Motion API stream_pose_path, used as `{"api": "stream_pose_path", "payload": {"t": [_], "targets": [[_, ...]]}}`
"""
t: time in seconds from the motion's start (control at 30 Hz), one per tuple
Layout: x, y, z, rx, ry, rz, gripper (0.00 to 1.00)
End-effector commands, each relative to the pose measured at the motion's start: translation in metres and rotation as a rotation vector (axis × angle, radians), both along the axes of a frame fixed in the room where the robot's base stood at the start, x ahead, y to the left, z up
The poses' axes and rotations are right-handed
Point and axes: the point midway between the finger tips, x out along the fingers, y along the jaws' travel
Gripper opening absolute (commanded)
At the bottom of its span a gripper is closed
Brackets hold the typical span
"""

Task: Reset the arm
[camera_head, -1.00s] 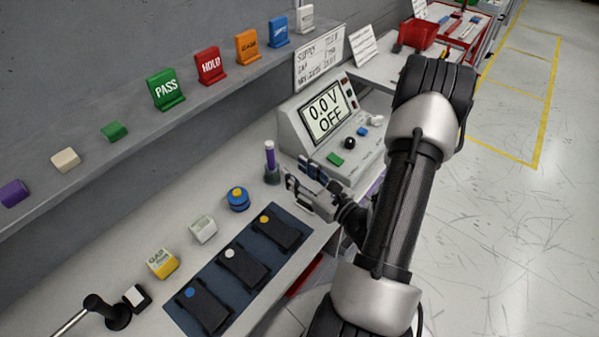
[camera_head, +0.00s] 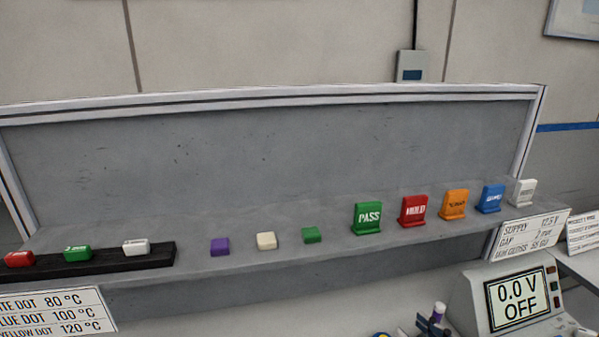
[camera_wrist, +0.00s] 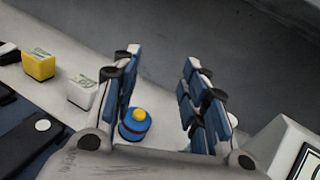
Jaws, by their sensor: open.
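My gripper (camera_wrist: 160,75) is open in the wrist view, its two blue-padded fingers wide apart with nothing between the tips. A blue round piece with a yellow top (camera_wrist: 135,125) shows past the left finger, near its base; I see no contact. A small part of my gripper (camera_head: 430,326) shows at the bottom edge of the head view, left of the power supply (camera_head: 517,299). The rest of my arm is out of the head view.
The shelf carries purple (camera_head: 220,246), cream (camera_head: 266,240) and green (camera_head: 311,235) blocks and a PASS sign (camera_head: 367,218) beside several others. A black rack (camera_head: 150,258) holds blocks at left. In the wrist view, white (camera_wrist: 82,93) and yellow (camera_wrist: 38,68) blocks sit on the bench.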

Motion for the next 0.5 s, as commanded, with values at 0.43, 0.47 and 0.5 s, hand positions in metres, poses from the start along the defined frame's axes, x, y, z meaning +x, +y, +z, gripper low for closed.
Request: {"api": "stream_pose_path", "payload": {"t": [0.43, 0.47, 0.5], "targets": [[-0.094, 0.188, 0.053, -0.735, -0.059, 0.996, 0.4], [-0.103, 0.191, 0.053, -0.798, -0.064, 1.048, 0.4], [-0.113, 0.194, 0.053, -0.885, -0.073, 1.113, 0.4]]}}
